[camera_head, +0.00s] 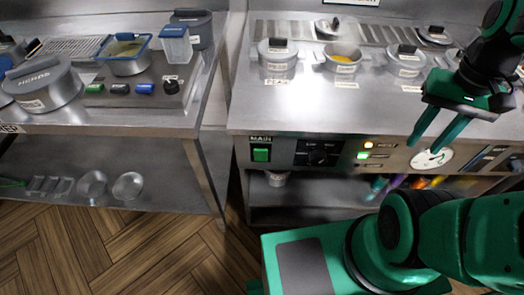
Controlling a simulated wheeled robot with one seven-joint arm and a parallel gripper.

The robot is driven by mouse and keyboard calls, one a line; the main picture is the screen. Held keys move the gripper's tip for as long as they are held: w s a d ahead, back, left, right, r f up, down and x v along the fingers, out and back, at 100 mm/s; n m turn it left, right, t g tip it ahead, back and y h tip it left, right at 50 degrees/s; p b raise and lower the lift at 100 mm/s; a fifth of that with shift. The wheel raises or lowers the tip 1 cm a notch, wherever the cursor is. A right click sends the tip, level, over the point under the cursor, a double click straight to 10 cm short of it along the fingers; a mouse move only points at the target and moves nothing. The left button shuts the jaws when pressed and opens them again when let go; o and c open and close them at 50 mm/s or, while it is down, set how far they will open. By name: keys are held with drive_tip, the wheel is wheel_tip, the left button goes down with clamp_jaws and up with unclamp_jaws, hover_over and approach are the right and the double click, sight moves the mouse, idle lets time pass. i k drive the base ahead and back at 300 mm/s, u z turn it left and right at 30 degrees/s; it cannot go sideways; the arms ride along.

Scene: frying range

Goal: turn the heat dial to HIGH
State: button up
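The heat dial (318,156) is a black round knob on a dark plate on the front panel of the right counter. Small markings sit above it, too small to read clearly, so I cannot tell its exact setting. My gripper (425,141) is at the right, in front of the panel near the gauge, with its two green fingers spread apart and nothing between them. It is to the right of the dial and apart from it.
A green MAIN switch (261,154) is left of the dial. Indicator lamps (365,150) and a white gauge (432,160) are to its right. Lidded pots (278,59) and a pan (343,60) stand on the countertop above. The panel front before the dial looks clear.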

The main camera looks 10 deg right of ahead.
sight(317, 158)
drive_tip(key=u, duration=0.45)
drive_tip(key=k, duration=1.25)
drive_tip(key=z, duration=0.15)
